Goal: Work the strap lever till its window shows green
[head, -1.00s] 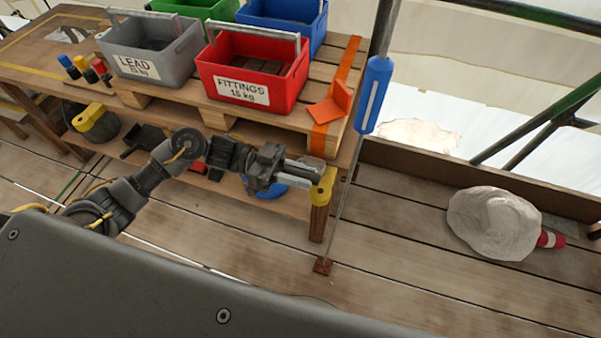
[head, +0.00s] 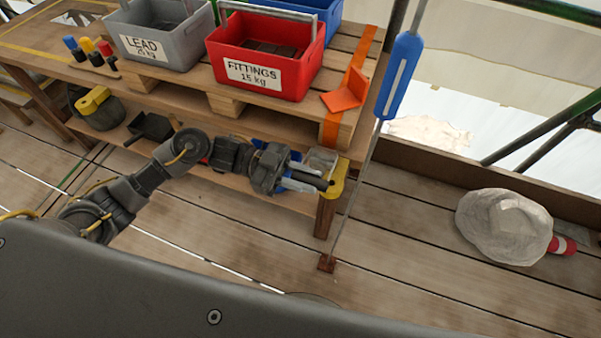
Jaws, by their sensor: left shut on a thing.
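My left gripper (head: 308,180) reaches in from the left at the bench's front right corner. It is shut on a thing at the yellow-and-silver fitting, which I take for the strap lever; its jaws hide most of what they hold. The yellow part (head: 338,186) of this fitting sits just right of the fingertips, against the corner leg. A silver block (head: 321,158) shows just above the fingers. I can make out no window and no green on the fitting. My right gripper is not in view.
A red FITTINGS crate (head: 266,52) and a grey LEAD crate (head: 160,36) stand on the bench. An orange bracket (head: 346,90) lies near its right edge. A rod with a blue sleeve (head: 399,76) rises close right of my gripper. A pale sack (head: 504,226) lies on the planks.

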